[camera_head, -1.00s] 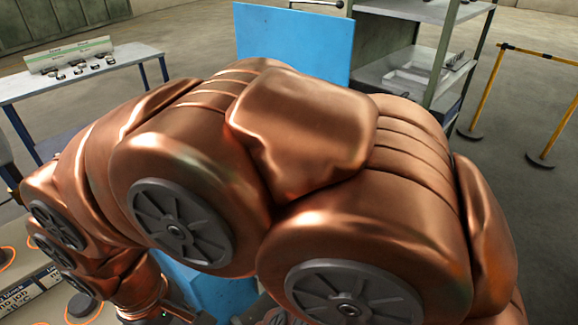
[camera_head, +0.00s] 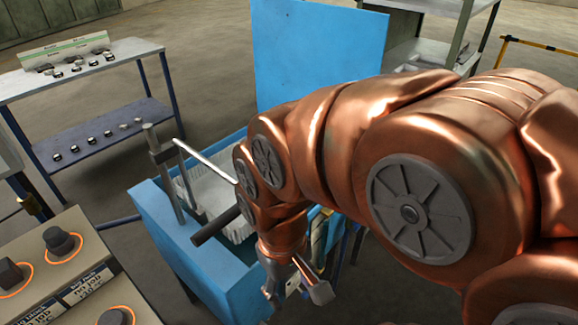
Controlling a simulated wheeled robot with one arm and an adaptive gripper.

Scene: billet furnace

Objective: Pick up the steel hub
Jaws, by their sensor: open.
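No part can be told for sure as the steel hub. Several small metal parts (camera_head: 84,66) stand in a row on the top of the blue-legged table at the upper left, and more lie on its lower shelf (camera_head: 92,142); they are too small to tell apart.
The tank's blue lid (camera_head: 318,52) stands raised. A white basket (camera_head: 207,190) sits inside the tank, with metal posts and a bar at its left. A control panel (camera_head: 62,262) with knobs fills the lower left. A grey shelf unit (camera_head: 425,50) and yellow barrier (camera_head: 545,50) stand behind.

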